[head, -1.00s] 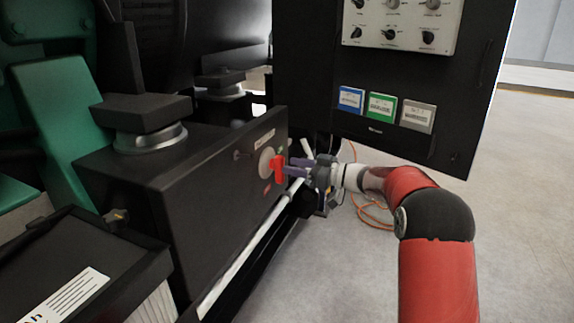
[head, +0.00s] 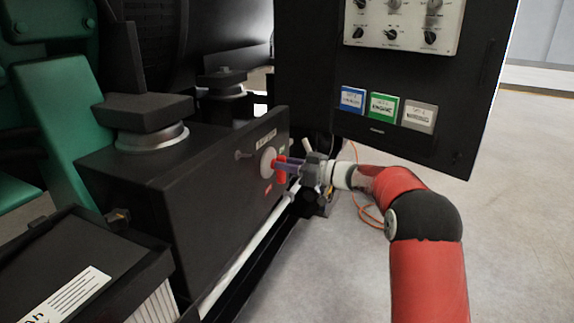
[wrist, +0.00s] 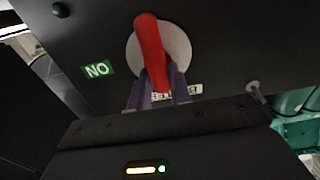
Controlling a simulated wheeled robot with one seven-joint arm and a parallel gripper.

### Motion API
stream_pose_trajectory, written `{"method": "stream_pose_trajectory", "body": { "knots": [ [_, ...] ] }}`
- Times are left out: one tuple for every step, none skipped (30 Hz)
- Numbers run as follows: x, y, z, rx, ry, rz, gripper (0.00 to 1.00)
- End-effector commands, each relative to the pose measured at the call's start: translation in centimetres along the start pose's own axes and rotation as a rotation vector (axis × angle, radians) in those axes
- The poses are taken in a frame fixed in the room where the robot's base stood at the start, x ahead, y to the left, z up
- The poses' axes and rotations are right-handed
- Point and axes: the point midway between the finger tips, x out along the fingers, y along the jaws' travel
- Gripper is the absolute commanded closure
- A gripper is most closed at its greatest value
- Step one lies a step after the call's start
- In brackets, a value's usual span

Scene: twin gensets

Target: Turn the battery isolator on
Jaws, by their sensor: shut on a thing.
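The battery isolator is a red handle (head: 282,175) on a pale round plate (head: 267,161), on the side of a black box. My gripper (head: 286,164) reaches it from the right, its purple fingers at the handle. In the wrist view the red handle (wrist: 151,45) crosses the pale disc (wrist: 175,45), with one end between the two purple fingers, which are shut on it. A green label (wrist: 97,69) lies beside the disc and looks upside down. The fingers partly hide the handle there.
A black control panel (head: 460,100) with knobs and coloured labels stands above and behind my arm. A white rail (head: 240,262) runs below the isolator box. A black battery (head: 80,265) is at lower left. An orange cable (head: 368,217) lies on the open floor at right.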

Motion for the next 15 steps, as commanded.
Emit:
{"method": "stream_pose_trajectory", "body": {
  "knots": [
    [-0.01,0.0,0.0,-0.003,0.0,0.0,1.0],
    [-0.02,0.0,0.0,-0.005,0.0,0.0,1.0],
    [-0.02,-0.01,0.0,-0.01,0.0,0.0,1.0],
    [-0.02,-0.01,0.0,-0.015,0.0,0.0,1.0],
    [-0.02,-0.02,0.01,-0.023,0.0,0.0,1.0],
    [-0.02,-0.03,0.01,-0.035,0.0,0.0,1.0],
    [-0.02,-0.04,0.02,-0.045,0.0,0.0,1.0],
    [-0.02,-0.05,0.02,-0.057,0.0,0.0,1.0],
    [-0.02,-0.07,0.03,-0.077,0.0,0.0,1.0],
    [-0.02,-0.09,0.03,-0.093,0.0,0.0,1.0],
    [-0.02,-0.1,0.04,-0.112,0.0,0.0,1.0],
    [-0.03,-0.12,0.05,-0.139,0.0,0.0,1.0],
    [-0.03,-0.14,0.06,-0.16,0.0,0.0,1.0],
    [-0.03,-0.16,0.07,-0.184,0.0,0.0,1.0],
    [-0.04,-0.18,0.09,-0.217,0.0,0.0,1.0]
  ]
}}
